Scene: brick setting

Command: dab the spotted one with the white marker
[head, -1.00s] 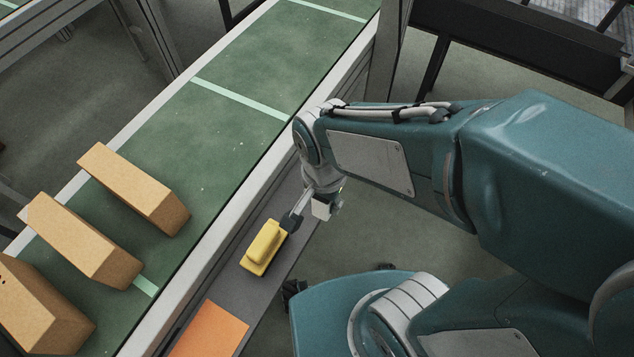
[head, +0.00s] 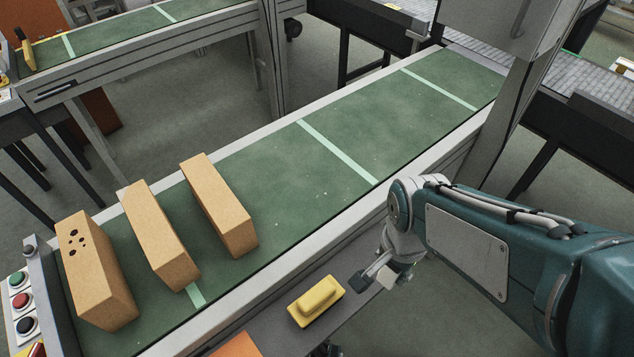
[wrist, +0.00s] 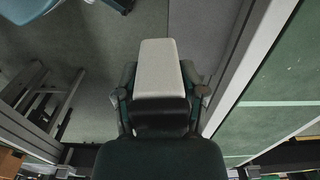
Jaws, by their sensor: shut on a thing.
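The spotted brick (head: 100,290) stands on the green conveyor at the far left of the head view, with several dark spots near the top of its front face. Two plain tan bricks, a middle one (head: 160,235) and a right one (head: 220,205), stand beside it. My gripper (head: 376,272) is over the grey ledge, right of the bricks and well apart from them. In the wrist view my gripper (wrist: 160,98) is shut on a pale, tapered block, which looks like the white marker (wrist: 157,65). Its far end points away from the fingers.
A yellow block (head: 317,300) lies on the grey ledge (head: 275,330) just left of my gripper. An orange patch (head: 237,347) is at the ledge's near end. The conveyor (head: 330,190) is bare right of the bricks. A button panel (head: 22,305) stands at its left end.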

